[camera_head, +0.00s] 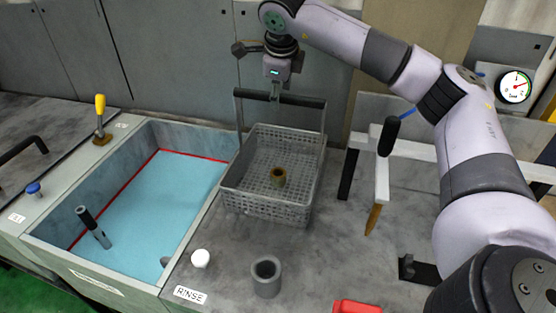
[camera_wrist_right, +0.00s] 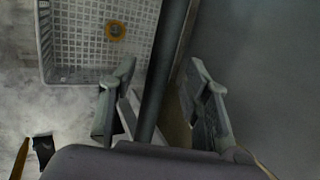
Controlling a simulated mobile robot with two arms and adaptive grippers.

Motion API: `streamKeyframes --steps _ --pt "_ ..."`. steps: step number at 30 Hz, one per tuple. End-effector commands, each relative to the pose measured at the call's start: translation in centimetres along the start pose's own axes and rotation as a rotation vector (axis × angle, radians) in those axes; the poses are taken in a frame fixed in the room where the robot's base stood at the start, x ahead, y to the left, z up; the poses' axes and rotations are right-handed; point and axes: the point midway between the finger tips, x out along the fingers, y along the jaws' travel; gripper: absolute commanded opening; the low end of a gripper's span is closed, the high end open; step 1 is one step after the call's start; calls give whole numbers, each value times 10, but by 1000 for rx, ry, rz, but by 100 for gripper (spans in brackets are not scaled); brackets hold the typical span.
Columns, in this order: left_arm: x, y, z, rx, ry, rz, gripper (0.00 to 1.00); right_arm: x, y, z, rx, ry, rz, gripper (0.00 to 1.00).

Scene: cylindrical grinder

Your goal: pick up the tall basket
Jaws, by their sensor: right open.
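The tall basket (camera_head: 262,208) is a grey perforated basket with a high dark handle bar (camera_head: 306,102). It stands upright on the grey worktop, right of the blue-filled tank. A small brown ring (camera_head: 279,177) lies inside it. My right gripper (camera_head: 275,93) points down at the handle bar from above. In the right wrist view the open fingers (camera_wrist_right: 160,105) stand on either side of the dark bar (camera_wrist_right: 166,70). Whether they touch it, I cannot tell. The basket's mesh (camera_wrist_right: 75,75) shows at upper left there. My left gripper is not in view.
The tank (camera_head: 150,190) holds blue liquid, with a dark-handled tool in it. A grey hollow cylinder (camera_head: 266,277), a white knob (camera_head: 201,258) and a red object (camera_head: 356,306) are in front of the basket. A white stand (camera_head: 383,180) is at right; a grey wall is behind.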

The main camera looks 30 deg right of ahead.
Motion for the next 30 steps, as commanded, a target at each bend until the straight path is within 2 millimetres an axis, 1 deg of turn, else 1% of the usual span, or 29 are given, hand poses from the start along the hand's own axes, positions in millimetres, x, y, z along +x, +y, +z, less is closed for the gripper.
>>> streamKeyframes --steps 1,3,6,14,30 --pt "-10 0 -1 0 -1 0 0 4 0 -1 -1 5 2 44" --pt "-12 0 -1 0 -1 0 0 15 0 -1 2 3 0 44" --pt "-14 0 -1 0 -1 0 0 25 1 -1 2 2 0 44" --pt "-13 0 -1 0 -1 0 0 28 1 -1 2 -1 -1 44" --pt "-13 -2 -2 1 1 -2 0 28 1 0 1 -1 -1 8"
